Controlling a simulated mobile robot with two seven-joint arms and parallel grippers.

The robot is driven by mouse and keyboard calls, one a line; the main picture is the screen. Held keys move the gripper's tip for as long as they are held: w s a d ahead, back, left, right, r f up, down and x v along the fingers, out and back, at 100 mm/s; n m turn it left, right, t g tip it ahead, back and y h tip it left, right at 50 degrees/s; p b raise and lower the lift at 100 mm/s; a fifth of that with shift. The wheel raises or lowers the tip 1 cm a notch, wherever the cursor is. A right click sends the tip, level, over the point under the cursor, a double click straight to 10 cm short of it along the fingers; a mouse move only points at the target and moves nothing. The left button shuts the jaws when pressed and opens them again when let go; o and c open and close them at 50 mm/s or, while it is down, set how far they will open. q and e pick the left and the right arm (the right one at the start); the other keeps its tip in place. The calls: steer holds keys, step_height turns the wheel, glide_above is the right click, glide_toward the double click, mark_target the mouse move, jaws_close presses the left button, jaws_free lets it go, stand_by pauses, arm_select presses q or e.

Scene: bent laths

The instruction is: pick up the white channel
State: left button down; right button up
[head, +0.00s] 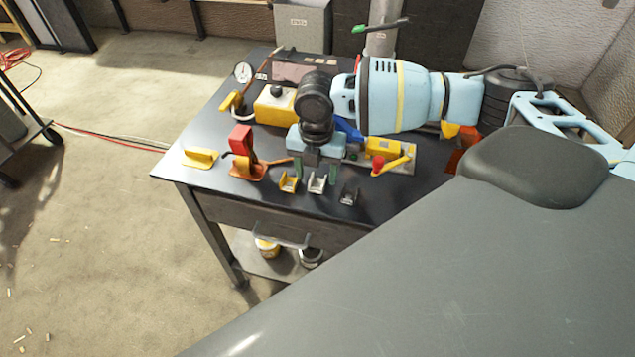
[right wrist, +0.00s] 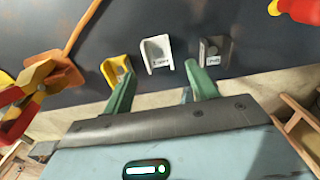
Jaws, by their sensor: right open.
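The white channel (head: 317,184) stands near the front edge of the dark table, between a yellow channel (head: 289,183) and a dark grey channel (head: 349,194). In the right wrist view, the white channel (right wrist: 157,56) bears a small label and shows just beyond the fingertips, between them. My right gripper (head: 316,172) has green fingers and is open and empty. In the right wrist view, my right gripper (right wrist: 160,72) has one finger near the yellow channel (right wrist: 117,70) and the other near the grey channel (right wrist: 214,50). My left gripper is not in view.
A red and orange tool (head: 245,156) and a yellow angled piece (head: 200,157) lie left of the channels. A yellow block with a red knob (head: 382,152) stands to the right. A gauge (head: 243,73) is at the back left.

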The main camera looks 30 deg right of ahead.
mark_target(317, 188)
step_height(317, 188, down, 3)
steer(key=shift+f, duration=0.2)
steer(key=c, duration=1.1)
steer(key=shift+o, duration=0.2)
steer(key=shift+r, duration=0.1)
